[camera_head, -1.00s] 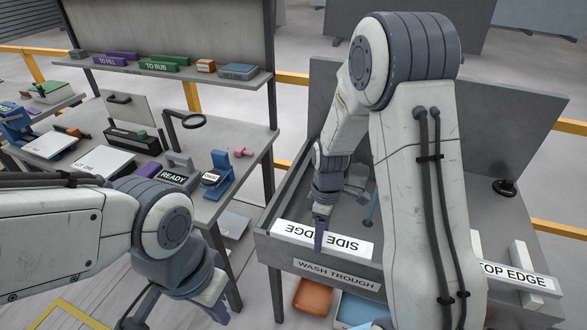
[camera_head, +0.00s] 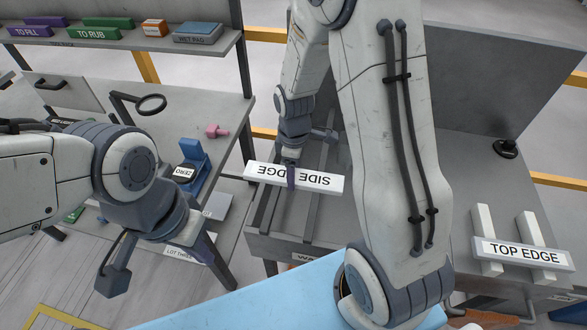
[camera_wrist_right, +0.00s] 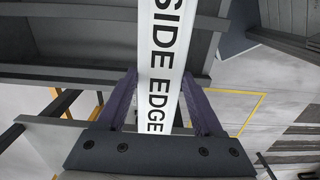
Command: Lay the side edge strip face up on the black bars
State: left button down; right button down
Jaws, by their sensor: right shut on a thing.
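The white side edge strip (camera_head: 322,182) is over the wash trough (camera_head: 285,247). Its SIDE EDGE lettering faces up and reads upside down in the head view. My right gripper (camera_head: 291,177) is shut on the strip, left of its middle. In the right wrist view the strip (camera_wrist_right: 164,75) runs between the two purple fingers (camera_wrist_right: 165,105). Dark bars (camera_head: 313,215) show inside the trough below the strip; I cannot tell the gap between them. My left gripper (camera_head: 158,268) hangs at the lower left, fingers apart and empty.
The top edge strip (camera_head: 521,252) lies across two pale bars (camera_head: 484,225) at the right. A light blue surface (camera_head: 260,300) fills the front. A bench (camera_head: 215,115) with a blue device (camera_head: 192,165) and a pink piece (camera_head: 217,131) stands at the left.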

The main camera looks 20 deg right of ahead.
jog(key=shift+f, duration=0.4)
notch_tip(320, 180, down, 8)
jog(key=b, duration=0.6)
jog(key=shift+s+r, duration=0.1)
jog(key=shift+r, duration=0.05)
grip_release()
notch_tip(320, 180, up, 10)
jog(key=shift+r, duration=0.25)
